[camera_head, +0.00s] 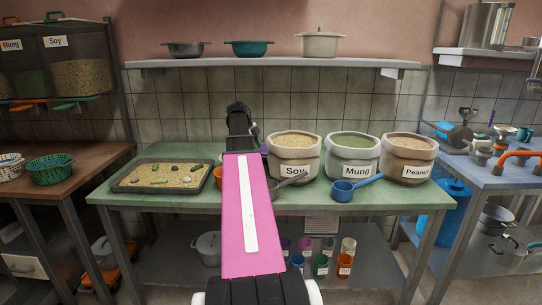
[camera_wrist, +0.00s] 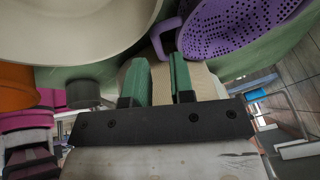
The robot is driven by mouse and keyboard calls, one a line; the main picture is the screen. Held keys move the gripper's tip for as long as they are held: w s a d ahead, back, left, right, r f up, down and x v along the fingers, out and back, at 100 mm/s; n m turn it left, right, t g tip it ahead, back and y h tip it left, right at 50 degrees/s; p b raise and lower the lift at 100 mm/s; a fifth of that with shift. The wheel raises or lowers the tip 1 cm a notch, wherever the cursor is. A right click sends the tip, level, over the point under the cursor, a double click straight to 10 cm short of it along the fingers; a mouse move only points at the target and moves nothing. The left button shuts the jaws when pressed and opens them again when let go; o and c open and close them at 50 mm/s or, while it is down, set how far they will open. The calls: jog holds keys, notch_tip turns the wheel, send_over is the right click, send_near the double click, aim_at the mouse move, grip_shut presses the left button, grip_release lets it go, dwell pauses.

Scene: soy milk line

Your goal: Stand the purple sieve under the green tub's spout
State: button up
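The purple sieve (camera_wrist: 232,28), a perforated bowl with a loop handle, is at the upper right of the wrist view. My gripper (camera_wrist: 160,62) has two green fingers that stand apart. The sieve's handle is just beyond their tips, and I cannot tell whether it touches them. In the head view my gripper (camera_head: 240,115) is over the back of the green table, left of the Soy sack, and my pink arm hides most of the area there. At the upper left, a bin labelled Soy (camera_head: 78,75) has a green part (camera_head: 76,101) below it. I cannot tell whether this is the green tub's spout.
Soy (camera_head: 296,170), Mung (camera_head: 355,172) and Peanut (camera_head: 412,170) sacks stand on the green table (camera_head: 300,198). A blue scoop (camera_head: 345,188) lies in front. A tray of beans (camera_head: 163,188) is left. A green basket (camera_head: 50,170) stands on the brown table.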

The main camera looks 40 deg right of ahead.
jog(key=x, duration=0.5)
jog(key=shift+s, duration=0.3)
grip_shut()
jog(key=shift+r, duration=0.1)
